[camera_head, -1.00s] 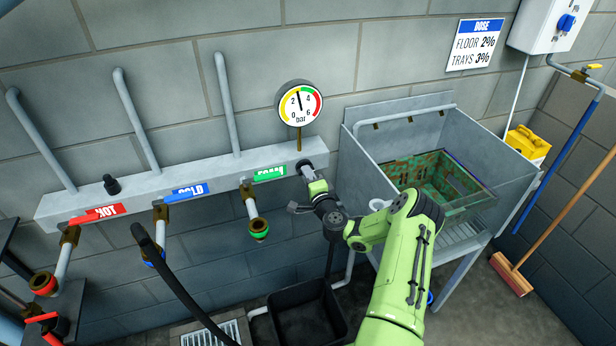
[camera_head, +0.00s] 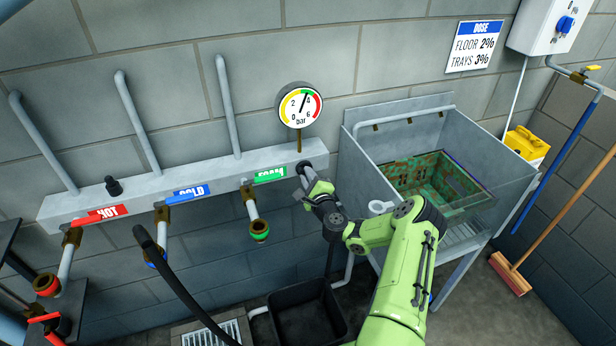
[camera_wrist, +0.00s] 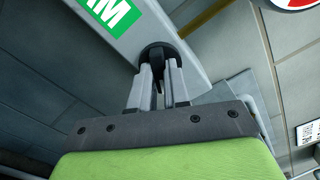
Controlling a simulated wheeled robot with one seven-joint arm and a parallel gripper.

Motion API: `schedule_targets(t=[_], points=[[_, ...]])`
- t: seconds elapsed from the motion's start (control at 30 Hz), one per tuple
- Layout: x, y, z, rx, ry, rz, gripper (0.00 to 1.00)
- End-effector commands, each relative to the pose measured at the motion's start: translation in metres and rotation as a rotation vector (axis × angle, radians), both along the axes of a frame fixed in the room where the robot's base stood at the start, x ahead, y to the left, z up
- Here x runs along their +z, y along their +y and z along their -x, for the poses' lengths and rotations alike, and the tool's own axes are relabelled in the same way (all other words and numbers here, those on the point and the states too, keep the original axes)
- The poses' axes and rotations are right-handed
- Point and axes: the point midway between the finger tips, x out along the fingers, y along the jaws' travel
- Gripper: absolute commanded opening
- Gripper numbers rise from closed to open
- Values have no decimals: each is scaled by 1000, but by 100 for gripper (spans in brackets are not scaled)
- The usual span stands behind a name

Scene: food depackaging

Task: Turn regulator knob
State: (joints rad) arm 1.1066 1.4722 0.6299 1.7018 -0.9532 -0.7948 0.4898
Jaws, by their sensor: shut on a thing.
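The black regulator knob (camera_head: 303,167) sits at the right end of the grey manifold, below the pressure gauge (camera_head: 300,105). In the wrist view the knob (camera_wrist: 157,54) lies between the two grey fingers of my gripper (camera_wrist: 163,85), which is shut on it. In the head view my gripper (camera_head: 307,178) reaches the knob from the lower right, and the fingers hide part of it. The gauge needle points up and slightly right, between 2 and 4 and close to the 4, at the green band.
The manifold (camera_head: 140,196) carries HOT, COLD and FOAM labels, with valves hanging below. A metal sink (camera_head: 365,165) with a green crate (camera_head: 440,178) stands at the right. A black bin (camera_head: 305,312) is on the floor below. A black hose (camera_head: 185,290) hangs at the left.

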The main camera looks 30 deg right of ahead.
Motion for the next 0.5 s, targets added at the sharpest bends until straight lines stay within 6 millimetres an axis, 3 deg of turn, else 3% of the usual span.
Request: schedule_targets(t=[0.4, 0.43, 0.5], points=[[-2, -1, 1, -2, 3, -5, 0], [-2, -1, 1, -2, 3, -5, 20], [-2, 0, 1, -1, 3, -5, 31]])
